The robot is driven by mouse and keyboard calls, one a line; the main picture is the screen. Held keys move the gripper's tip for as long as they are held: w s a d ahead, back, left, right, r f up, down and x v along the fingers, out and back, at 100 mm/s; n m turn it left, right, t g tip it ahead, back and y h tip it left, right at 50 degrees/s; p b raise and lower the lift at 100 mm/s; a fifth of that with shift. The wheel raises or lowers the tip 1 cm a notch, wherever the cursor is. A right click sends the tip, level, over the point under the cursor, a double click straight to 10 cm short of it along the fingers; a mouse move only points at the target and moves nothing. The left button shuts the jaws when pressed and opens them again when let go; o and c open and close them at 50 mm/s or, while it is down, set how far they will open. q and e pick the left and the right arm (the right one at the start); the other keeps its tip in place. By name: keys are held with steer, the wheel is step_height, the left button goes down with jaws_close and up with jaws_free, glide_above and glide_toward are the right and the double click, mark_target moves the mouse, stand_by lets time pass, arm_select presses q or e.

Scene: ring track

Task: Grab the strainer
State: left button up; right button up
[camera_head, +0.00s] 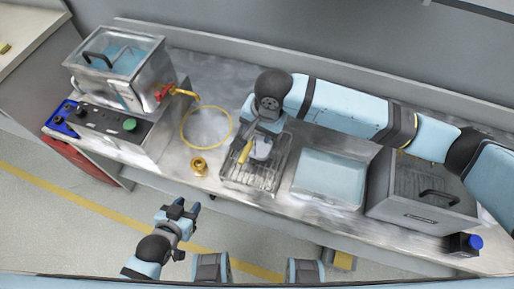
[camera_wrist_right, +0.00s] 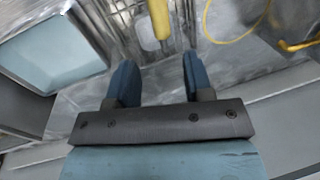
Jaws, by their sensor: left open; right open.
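A strainer-like tool with a yellow handle (camera_head: 245,152) is at the wire rack tray (camera_head: 268,182) in the middle of the bench. Its head is partly hidden by my right gripper, so its shape is unclear. My right gripper (camera_head: 261,136) is over the rear of the rack, close to the handle. In the right wrist view, its blue fingers (camera_wrist_right: 158,70) are apart with nothing between them. The yellow handle (camera_wrist_right: 158,18) lies beyond the fingertips, roughly in line with the gap. My left gripper (camera_head: 182,210) is open and empty in front of the bench.
A water basin (camera_head: 328,180) is right of the rack, then a metal tank (camera_head: 415,205). A yellow hose loop (camera_head: 184,140) and a brass fitting (camera_head: 199,166) lie left. A lidded water bath (camera_head: 118,72) with a red tap (camera_head: 163,92) is far left.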

mark_target(253, 138)
steer(key=shift+w+a+f, duration=0.15)
steer(key=shift+a+f, duration=0.1)
steer(key=shift+f, duration=0.6)
steer(key=shift+w+a+f, duration=0.1)
steer(key=shift+a+f, duration=0.1)
steer(key=shift+f, duration=0.7)
steer(key=shift+w+a+f, duration=0.15)
steer(key=shift+a+f, duration=0.1)
steer(key=shift+f, duration=0.6)
jaws_close()
